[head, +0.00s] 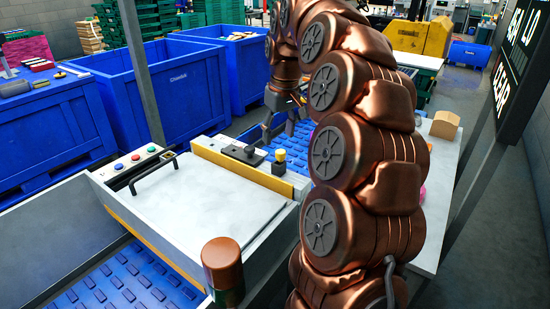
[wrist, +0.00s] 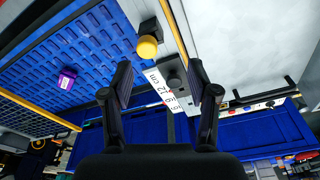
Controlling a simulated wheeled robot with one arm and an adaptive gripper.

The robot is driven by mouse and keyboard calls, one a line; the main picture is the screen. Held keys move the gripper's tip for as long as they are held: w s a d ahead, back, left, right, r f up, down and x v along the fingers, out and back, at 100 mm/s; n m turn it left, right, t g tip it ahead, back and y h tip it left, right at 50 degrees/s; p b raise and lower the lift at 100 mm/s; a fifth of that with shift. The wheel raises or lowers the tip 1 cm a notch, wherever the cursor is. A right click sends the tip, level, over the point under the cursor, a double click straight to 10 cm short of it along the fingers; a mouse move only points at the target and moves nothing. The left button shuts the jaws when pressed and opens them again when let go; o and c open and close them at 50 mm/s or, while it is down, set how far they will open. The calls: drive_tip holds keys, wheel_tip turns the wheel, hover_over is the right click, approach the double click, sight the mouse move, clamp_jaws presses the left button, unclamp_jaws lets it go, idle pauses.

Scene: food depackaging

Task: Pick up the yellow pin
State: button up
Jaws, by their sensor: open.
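The yellow pin (head: 279,155) has a round yellow knob on a dark stem. It stands on the yellow-edged ledge behind the white machine lid in the head view. In the wrist view the yellow pin (wrist: 148,46) shows near the top centre, beyond and between the fingertips. My gripper (head: 279,131) hangs above and behind the ledge, apart from the pin. In the wrist view my gripper (wrist: 160,82) has its two dark fingers spread wide, with nothing held. The pin's lower end is hidden.
A black fixture (head: 243,153) sits on the ledge left of the pin. The white lid (head: 215,195) has a black handle. Blue conveyor belt (wrist: 75,45) lies beside it, carrying a purple item (wrist: 66,80). A brown-capped post (head: 222,262) stands in front. Blue bins (head: 165,85) are behind.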

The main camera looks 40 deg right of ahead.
sight(281, 151)
drive_tip(key=shift+w+d+f, duration=0.2)
drive_tip(key=shift+w+d, duration=0.1)
drive_tip(key=shift+d, duration=0.25)
drive_tip(key=shift+w+f, duration=0.2)
drive_tip(key=shift+f, duration=0.9)
drive_tip(key=shift+w+d+f+p, duration=0.1)
drive_tip(key=shift+d+f+p, duration=0.05)
drive_tip(key=shift+f+p, duration=0.3)
drive_tip(key=shift+d+f+p, duration=0.15)
drive_tip(key=shift+f+p, duration=0.2)
drive_tip(key=shift+f, duration=0.15)
drive_tip(key=shift+w+d+f+p, duration=0.15)
drive_tip(key=shift+f+p, duration=0.25)
drive_tip(key=shift+f, duration=1.25)
clamp_jaws()
drive_tip(key=shift+r, duration=0.1)
